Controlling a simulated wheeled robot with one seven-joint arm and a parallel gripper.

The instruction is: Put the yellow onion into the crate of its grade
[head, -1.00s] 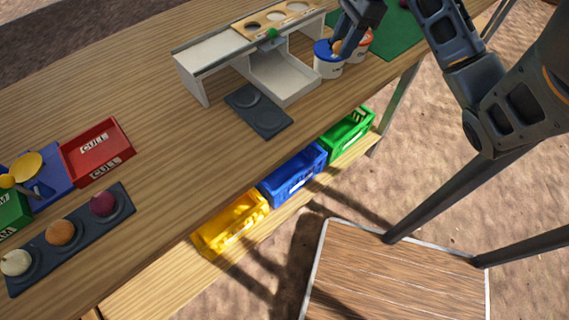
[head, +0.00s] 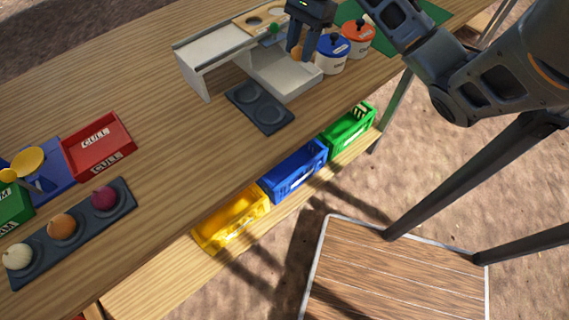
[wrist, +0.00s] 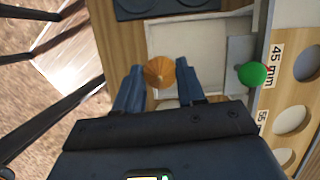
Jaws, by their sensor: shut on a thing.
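My gripper (head: 300,52) is shut on the orange-brown yellow onion (head: 295,54), held above the right side of the white stand. In the wrist view the yellow onion (wrist: 159,72) sits between the two fingertips, with the stand's pale tray behind it. On the lower shelf stand a yellow crate (head: 232,219), a blue crate (head: 294,170) and a green crate (head: 348,130), all below my gripper. A red tray marked CULL (head: 97,146) lies on the table at left.
The white stand (head: 212,53) carries a wooden board with holes, marked 45 mm (wrist: 277,62), and a green knob (wrist: 252,74). A dark two-dish pad (head: 259,107) lies in front. Blue-lidded (head: 332,58) and orange-lidded (head: 358,42) pots stand right. A dark rack (head: 70,233) holds three onions.

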